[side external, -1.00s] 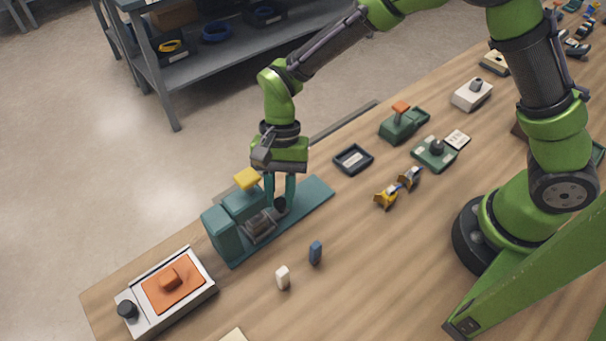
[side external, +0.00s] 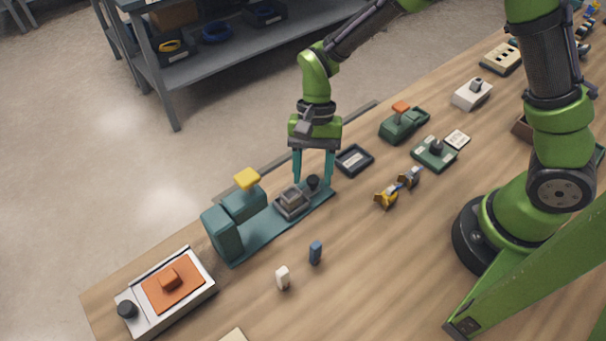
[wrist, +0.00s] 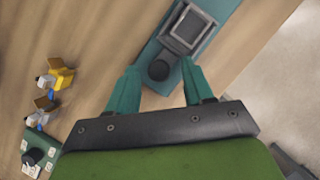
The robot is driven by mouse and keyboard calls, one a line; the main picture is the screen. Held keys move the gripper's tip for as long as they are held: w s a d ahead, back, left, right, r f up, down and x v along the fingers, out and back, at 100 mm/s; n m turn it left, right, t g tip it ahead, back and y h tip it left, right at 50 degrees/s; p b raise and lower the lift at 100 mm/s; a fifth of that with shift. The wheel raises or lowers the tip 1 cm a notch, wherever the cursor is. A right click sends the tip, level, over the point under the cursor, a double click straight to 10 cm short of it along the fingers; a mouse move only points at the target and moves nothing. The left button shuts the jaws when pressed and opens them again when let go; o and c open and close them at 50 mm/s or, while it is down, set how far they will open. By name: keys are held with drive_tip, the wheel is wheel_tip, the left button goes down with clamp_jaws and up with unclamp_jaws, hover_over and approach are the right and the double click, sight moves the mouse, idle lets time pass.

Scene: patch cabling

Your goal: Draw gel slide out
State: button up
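The gel slide is a grey square carriage (side external: 292,202) with a raised frame, on a long teal base (side external: 262,238). It sits toward the right end of the base, clear of the teal housing (side external: 224,230). A black round knob (side external: 313,182) stands at its right side. In the wrist view the carriage (wrist: 187,30) and knob (wrist: 158,70) are both seen from above. My gripper (side external: 313,180) points down over the knob, with a teal finger on either side. The wrist view shows gaps between the fingertips (wrist: 158,72) and the knob, so it is open.
A yellow-topped lever (side external: 247,179) rises from the housing. A dark tray (side external: 354,160) lies close behind the gripper. White (side external: 283,278) and blue (side external: 315,252) small pieces stand in front. An orange-topped box (side external: 170,288) is at lower left.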

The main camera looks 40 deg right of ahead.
drive_tip(key=v, duration=1.6)
drive_tip(key=shift+r, duration=0.4)
drive_tip(key=shift+w+d, duration=0.1)
drive_tip(key=s+d+r+n+t, duration=0.2)
drive_tip(key=s+d+r+t, duration=0.1)
drive_tip(key=s+d+t, duration=0.2)
drive_tip(key=s+d+r+n+t+h, duration=0.1)
drive_tip(key=s+d+r+n+t, duration=0.1)
drive_tip(key=s+d+t, duration=0.3)
drive_tip(key=s+n, duration=0.1)
drive_tip(key=s, duration=0.2)
drive_tip(key=shift+s+r, duration=0.35)
